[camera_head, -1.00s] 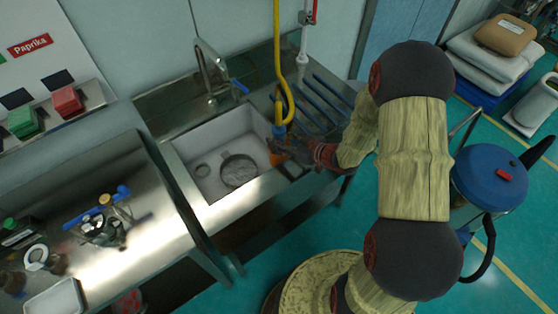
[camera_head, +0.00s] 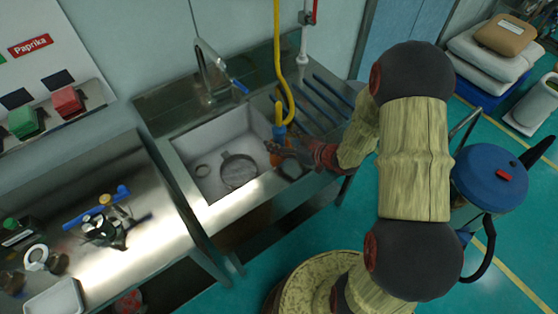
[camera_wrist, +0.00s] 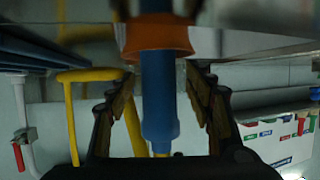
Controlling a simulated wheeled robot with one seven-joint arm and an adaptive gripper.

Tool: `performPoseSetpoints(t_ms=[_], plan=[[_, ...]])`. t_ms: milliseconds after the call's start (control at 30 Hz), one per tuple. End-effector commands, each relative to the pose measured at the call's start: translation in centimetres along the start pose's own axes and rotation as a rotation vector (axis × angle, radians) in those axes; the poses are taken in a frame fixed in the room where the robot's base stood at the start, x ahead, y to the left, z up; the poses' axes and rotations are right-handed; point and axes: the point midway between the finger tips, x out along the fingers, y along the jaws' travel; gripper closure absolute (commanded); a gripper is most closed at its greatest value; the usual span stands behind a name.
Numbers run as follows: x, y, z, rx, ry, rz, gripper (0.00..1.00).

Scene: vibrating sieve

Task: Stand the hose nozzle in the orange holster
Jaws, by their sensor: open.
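The blue hose nozzle (camera_wrist: 160,95) runs through the orange holster (camera_wrist: 157,38) in the wrist view, its tip showing beyond the orange ring. In the head view the nozzle (camera_head: 280,132) is upright at the sink's right rim, with the orange holster (camera_head: 275,160) just below it, partly hidden by my gripper. My gripper (camera_wrist: 165,85) is open, with one finger on each side of the nozzle and visible gaps between. The yellow hose (camera_head: 277,60) runs up from the nozzle's top.
The sink basin (camera_head: 212,185) holds a round sieve (camera_head: 239,171). A faucet (camera_head: 208,70) stands behind it. Blue drain bars (camera_head: 325,95) lie to the right of the hose. A steel counter (camera_head: 150,235) with small items is at the left. A blue-lidded drum (camera_head: 492,178) stands right.

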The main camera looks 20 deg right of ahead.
Motion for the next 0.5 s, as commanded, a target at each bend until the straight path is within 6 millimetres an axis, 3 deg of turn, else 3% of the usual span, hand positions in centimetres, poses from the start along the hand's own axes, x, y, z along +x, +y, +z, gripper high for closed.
performPoseSetpoints(t_ms=[167,500], plan=[[-1.9,0.2,-0.1,0.0,0.002,0.004,0.48],[-8.7,0.2,-0.1,0.0,0.002,0.006,0.48]])
